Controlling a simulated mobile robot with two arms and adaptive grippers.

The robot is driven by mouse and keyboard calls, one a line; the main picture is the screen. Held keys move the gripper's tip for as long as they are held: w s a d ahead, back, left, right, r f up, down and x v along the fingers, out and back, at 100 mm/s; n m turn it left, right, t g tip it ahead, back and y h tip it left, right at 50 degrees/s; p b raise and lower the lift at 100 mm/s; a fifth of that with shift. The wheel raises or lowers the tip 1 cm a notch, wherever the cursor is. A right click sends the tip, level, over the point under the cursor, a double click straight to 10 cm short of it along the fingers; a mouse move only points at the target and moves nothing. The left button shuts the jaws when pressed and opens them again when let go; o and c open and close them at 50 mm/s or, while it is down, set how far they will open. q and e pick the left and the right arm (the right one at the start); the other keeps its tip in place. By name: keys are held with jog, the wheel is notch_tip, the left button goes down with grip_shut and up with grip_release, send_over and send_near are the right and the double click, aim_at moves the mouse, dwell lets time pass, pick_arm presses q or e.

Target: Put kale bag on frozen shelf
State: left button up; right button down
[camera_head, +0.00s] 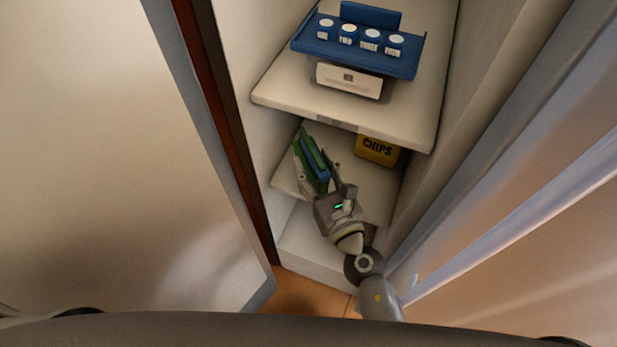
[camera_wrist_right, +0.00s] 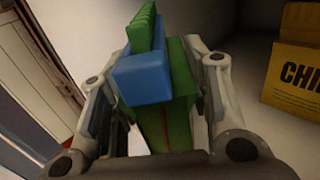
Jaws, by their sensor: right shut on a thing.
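The kale bag (camera_head: 309,158) is green with a blue block-like part on it. It is between the fingers of my right gripper (camera_head: 328,183), over the left side of the lower shelf (camera_head: 372,200). In the right wrist view the kale bag (camera_wrist_right: 152,72) fills the space between the two fingers of the right gripper (camera_wrist_right: 160,90), which is shut on it. I cannot tell whether the bag touches the shelf. My left gripper is not in view.
A yellow chips box (camera_head: 377,151) stands at the right on the lower shelf. The upper shelf (camera_head: 278,84) carries a blue tray (camera_head: 345,52) with several white-topped items. A large door panel (camera_head: 110,160) is at the left, and another panel (camera_head: 530,190) at the right.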

jog(key=w+d+f+b, duration=0.1)
jog(key=w+f+b, duration=0.1)
jog(key=w, duration=0.3)
jog(key=shift+w+d, duration=0.3)
jog(key=shift+d, duration=0.1)
jog(key=shift+f+b, duration=0.3)
jog(key=shift+f, duration=0.05)
dwell(0.4)
jog(key=c, duration=0.7)
grip_release()
jog(key=shift+s+f, duration=0.1)
jog(key=shift+f, duration=0.05)
